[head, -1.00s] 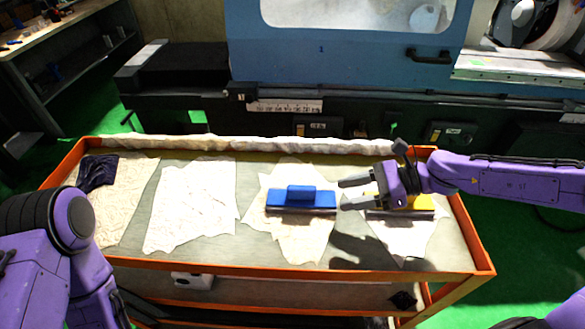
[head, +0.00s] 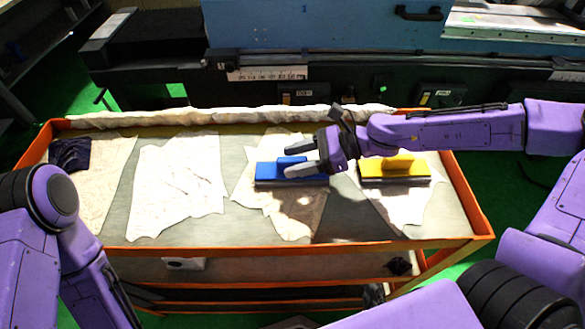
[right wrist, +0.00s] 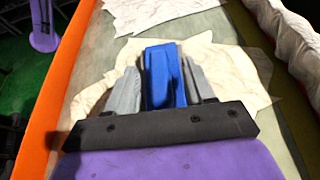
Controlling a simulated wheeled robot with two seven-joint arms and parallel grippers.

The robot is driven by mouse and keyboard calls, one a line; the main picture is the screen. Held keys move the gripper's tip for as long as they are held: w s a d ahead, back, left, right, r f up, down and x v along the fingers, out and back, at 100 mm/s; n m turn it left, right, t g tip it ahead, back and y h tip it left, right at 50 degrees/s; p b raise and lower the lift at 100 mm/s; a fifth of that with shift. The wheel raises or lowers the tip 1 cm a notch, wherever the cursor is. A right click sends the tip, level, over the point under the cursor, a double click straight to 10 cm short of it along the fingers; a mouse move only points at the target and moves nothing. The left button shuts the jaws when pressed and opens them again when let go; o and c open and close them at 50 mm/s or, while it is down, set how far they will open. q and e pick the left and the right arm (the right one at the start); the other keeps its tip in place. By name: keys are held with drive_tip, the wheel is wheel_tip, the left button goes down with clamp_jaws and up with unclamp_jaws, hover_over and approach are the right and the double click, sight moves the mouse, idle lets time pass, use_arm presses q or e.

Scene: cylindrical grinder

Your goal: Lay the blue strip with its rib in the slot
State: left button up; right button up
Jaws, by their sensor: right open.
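The blue strip (head: 265,173) lies on a pale cloth on the cart, with a raised blue block on its top and a darker lower edge. My right gripper (head: 300,159) is open at the strip, its grey fingers partly covering the block. In the right wrist view the blue block (right wrist: 163,75) shows between the two open fingers (right wrist: 163,92); I cannot tell whether they touch it. My left arm shows at the left, but its gripper is out of view. I cannot make out a slot.
A yellow-topped piece (head: 405,168) lies on a cloth to the right, below my right forearm. An empty pale cloth (head: 180,185) and a dark crumpled cloth (head: 70,154) lie to the left. An orange rim (head: 300,246) edges the cart; the machine (head: 330,25) stands behind.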

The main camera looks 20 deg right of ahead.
drive_tip(key=shift+w+a+f, duration=0.2)
drive_tip(key=shift+a+f, duration=0.05)
drive_tip(key=shift+a, duration=0.35)
clamp_jaws()
